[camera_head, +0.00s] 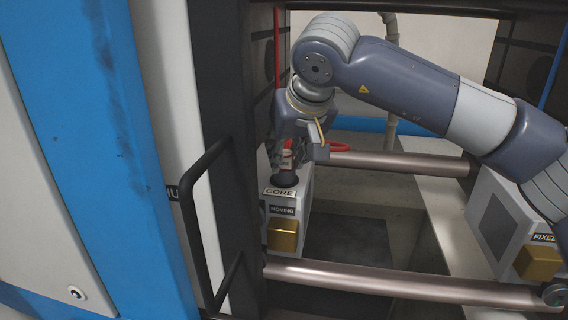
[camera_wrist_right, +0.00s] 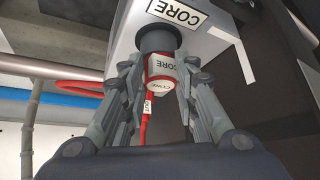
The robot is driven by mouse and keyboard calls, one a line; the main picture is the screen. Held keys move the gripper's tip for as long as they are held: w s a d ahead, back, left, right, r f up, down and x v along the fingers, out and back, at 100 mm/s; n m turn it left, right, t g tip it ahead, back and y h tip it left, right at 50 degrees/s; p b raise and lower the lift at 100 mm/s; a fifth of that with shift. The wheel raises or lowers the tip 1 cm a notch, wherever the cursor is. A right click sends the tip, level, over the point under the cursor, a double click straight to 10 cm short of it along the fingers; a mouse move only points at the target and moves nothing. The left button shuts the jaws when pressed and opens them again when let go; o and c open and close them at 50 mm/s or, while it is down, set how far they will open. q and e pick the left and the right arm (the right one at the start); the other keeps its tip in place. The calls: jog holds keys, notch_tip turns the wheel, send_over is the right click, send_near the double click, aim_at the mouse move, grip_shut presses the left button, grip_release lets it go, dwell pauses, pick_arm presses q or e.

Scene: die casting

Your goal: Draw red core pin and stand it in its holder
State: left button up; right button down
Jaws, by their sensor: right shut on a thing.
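The red core pin (camera_wrist_right: 160,72), a red and white cylinder marked CORE, sits with its far end in a black round collar (camera_wrist_right: 160,38) on the moving block (camera_head: 289,216). In the head view a little of the pin's red and white (camera_head: 286,154) shows above the collar (camera_head: 285,180). My right gripper (camera_wrist_right: 156,88) has its fingers on both sides of the pin and is shut on it. In the head view my right gripper (camera_head: 300,152) is partly hidden by its wrist. My left gripper is not in view. I cannot make out a separate pin holder.
Two steel tie bars (camera_head: 400,282) (camera_head: 400,162) cross the machine opening. A fixed block (camera_head: 505,232) stands at right. A red hose (camera_wrist_right: 85,88) runs beside the pin. The door frame with its black handle (camera_head: 196,225) bounds the left.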

aim_at(286, 154)
jog(key=shift+w+r+p, duration=0.2)
jog(key=shift+r+p, duration=0.05)
jog(key=shift+p, duration=0.15)
dwell(0.4)
jog(key=shift+r, duration=0.35)
jog(key=shift+r+p, duration=1.85)
jog(key=shift+r, duration=0.15)
